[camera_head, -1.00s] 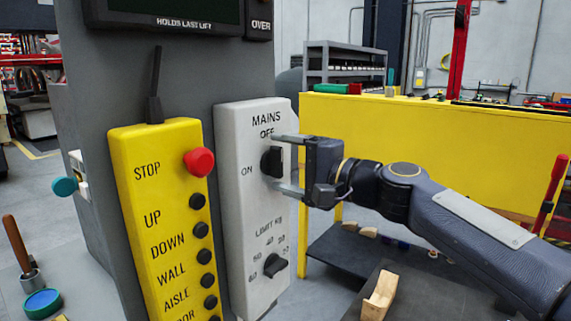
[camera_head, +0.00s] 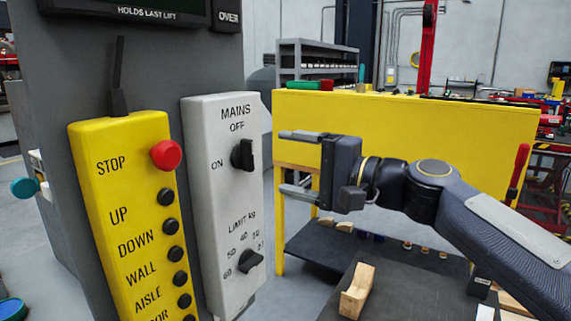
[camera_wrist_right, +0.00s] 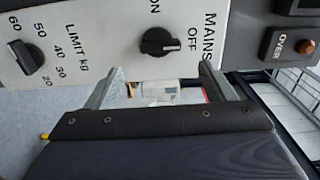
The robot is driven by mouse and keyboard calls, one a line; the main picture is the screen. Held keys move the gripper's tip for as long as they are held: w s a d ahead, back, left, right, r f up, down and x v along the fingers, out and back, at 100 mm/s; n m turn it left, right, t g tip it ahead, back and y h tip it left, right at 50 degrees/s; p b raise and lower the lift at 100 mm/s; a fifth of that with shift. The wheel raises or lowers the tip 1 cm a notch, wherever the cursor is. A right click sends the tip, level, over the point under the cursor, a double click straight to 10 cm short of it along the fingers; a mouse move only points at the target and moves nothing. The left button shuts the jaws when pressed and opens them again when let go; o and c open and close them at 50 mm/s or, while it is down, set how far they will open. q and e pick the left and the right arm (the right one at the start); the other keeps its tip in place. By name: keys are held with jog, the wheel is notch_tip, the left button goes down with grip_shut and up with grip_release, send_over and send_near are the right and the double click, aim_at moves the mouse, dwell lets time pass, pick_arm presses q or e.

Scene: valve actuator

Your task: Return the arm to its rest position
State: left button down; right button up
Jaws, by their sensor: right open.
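My right gripper (camera_head: 300,163) is open and empty in the head view, with its two fingers pointing left toward the white switch panel (camera_head: 222,215). It stands clear of the panel, to the right of the black MAINS knob (camera_head: 242,155). The knob's grip stands upright in the head view, in line with the OFF label. In the right wrist view, the open fingers (camera_wrist_right: 160,88) show below the MAINS knob (camera_wrist_right: 160,41), with nothing between them. The left gripper is not in view.
A yellow button box (camera_head: 125,215) with a red STOP button (camera_head: 166,154) hangs left of the panel. The LIMIT knob (camera_head: 250,261) is below MAINS. A yellow bench (camera_head: 400,130) stands behind my right arm. A wooden block (camera_head: 357,290) lies on a dark surface at the lower right.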

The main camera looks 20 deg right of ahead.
dwell(0.3)
jog(key=s+f+n+g+h+p, duration=0.3)
jog(key=s+f+n+g, duration=0.1)
jog(key=s+f, duration=0.7)
jog(key=s+f+n+g+h+p, duration=0.3)
jog(key=s+f, duration=0.8)
jog(key=f, duration=0.6)
jog(key=shift+s+d+n+g+h, duration=0.15)
jog(key=shift+d+n+g+h, duration=0.15)
jog(key=shift+n+g+h, duration=0.4)
